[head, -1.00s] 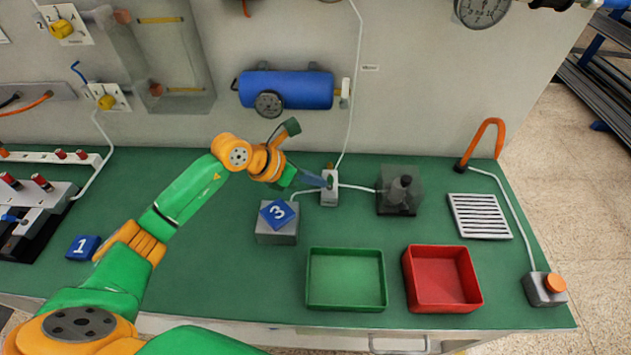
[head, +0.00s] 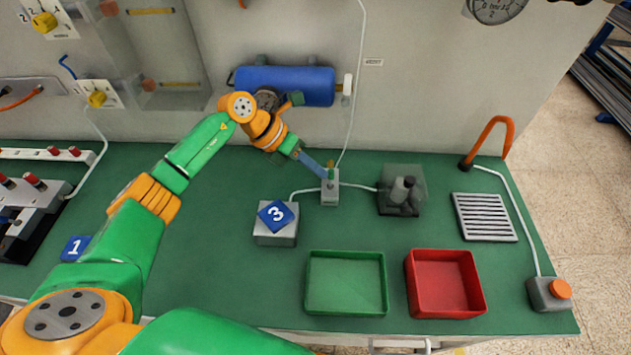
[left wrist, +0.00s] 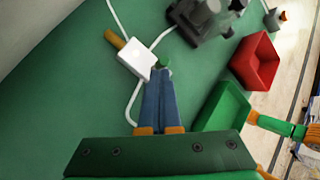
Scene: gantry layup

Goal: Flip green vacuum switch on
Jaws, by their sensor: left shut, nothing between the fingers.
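The vacuum switch is a small pale box (head: 330,193) on the green bench, with white tubes running from it. A small green lever (head: 331,174) is on it, with a yellow fitting behind. In the left wrist view the box (left wrist: 137,58) shows its yellow-brown fitting, and the green lever (left wrist: 164,62) is at its right edge. My left gripper (head: 324,174) is shut and empty, its blue fingers together. The fingertips (left wrist: 160,72) are right at the lever; I cannot tell whether they touch it. The lever's exact tilt is unclear. My right gripper is not in view.
A grey block with a blue 3 tile (head: 276,214) is left of the switch. A dark pump-like device (head: 399,191) is right of it. A green tray (head: 346,283) and red tray (head: 445,284) are in front. A blue tank (head: 305,86) hangs on the wall behind.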

